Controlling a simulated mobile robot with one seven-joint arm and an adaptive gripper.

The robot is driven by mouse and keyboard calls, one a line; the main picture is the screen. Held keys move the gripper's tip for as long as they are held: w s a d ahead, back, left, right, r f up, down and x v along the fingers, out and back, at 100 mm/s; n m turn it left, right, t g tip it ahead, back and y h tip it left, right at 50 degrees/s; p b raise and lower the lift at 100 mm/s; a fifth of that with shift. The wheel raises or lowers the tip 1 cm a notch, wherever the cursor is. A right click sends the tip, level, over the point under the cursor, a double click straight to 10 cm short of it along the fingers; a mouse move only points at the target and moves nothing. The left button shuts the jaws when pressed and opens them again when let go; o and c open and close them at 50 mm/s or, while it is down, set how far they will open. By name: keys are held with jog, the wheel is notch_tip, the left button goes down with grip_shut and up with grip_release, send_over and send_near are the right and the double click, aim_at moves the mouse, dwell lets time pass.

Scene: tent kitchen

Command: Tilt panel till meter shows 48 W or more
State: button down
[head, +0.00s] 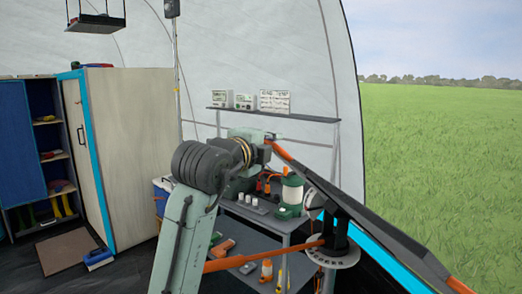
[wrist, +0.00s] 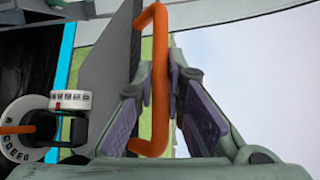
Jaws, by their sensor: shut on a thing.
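The panel (head: 372,222) shows nearly edge-on in the head view, a dark slab sloping from upper left down to lower right. An orange handle (wrist: 153,50) is at its edge. My gripper (wrist: 160,80) is shut on this handle, with one finger on each side of the bar; in the head view my gripper (head: 268,138) is at the panel's upper end. A pale round dial (head: 332,256) sits at the foot of the panel's mount, with an orange lever (head: 265,253) pointing left. Two small meter boxes, one left (head: 221,98) and one right (head: 244,101), stand on a shelf; their readings are too small to read.
The shelf (head: 300,117) also holds a white notice (head: 274,101). Below is a grey table (head: 258,214) with a green lantern (head: 291,192). A cabinet (head: 132,145) stands at left. Open grass lies outside at right.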

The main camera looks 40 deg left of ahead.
jog(key=shift+w+d+r, duration=0.1)
jog(key=shift+w+r, duration=0.1)
jog(key=shift+r, duration=0.1)
jog(key=c, duration=1.7)
grip_release()
jog(key=shift+o, duration=0.2)
jog(key=s+d, duration=0.2)
jog(key=s, duration=0.9)
jog(key=shift+s+r, duration=0.35)
jog(key=shift+s, duration=0.05)
jog(key=shift+d, duration=0.1)
